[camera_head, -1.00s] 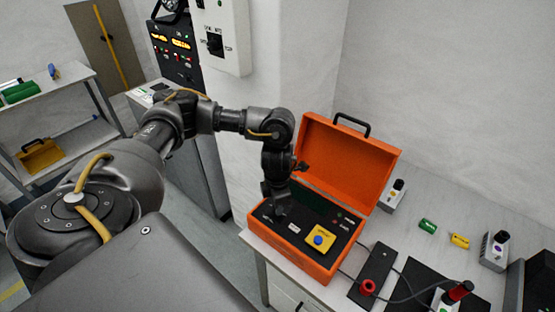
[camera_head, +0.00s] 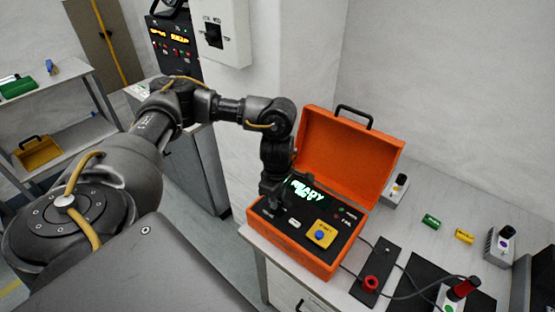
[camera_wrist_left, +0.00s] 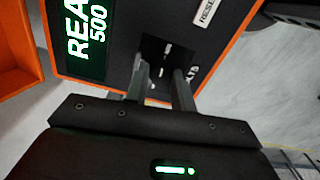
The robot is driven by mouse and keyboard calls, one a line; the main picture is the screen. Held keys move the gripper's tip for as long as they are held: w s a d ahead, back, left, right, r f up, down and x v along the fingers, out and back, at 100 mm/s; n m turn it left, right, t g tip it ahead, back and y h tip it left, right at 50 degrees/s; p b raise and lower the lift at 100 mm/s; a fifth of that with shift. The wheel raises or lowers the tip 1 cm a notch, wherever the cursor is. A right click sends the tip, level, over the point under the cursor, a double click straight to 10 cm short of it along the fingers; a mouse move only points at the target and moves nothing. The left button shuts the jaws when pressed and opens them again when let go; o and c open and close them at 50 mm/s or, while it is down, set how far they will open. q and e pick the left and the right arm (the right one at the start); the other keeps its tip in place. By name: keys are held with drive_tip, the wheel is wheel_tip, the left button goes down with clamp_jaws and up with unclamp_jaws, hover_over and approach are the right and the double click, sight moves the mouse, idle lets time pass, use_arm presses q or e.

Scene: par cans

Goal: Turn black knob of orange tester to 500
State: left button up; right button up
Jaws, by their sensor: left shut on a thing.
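The orange tester (camera_head: 318,258) stands open on the white bench, its lid raised at the back. My left gripper (camera_head: 272,198) points down at the left part of the panel. In the left wrist view my left gripper (camera_wrist_left: 163,78) has its fingers around the black knob (camera_wrist_left: 165,52), which is dark and mostly hard to make out against the panel. My right gripper is not in view.
A yellow plate with a blue button (camera_head: 320,235) is on the panel's right.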

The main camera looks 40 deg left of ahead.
use_arm(q)
drive_tip(key=shift+m, duration=0.6)
drive_tip(key=shift+r, duration=0.1)
drive_tip(key=o, duration=1)
wheel_tip(320, 180, up, 11)
idle(0.6)
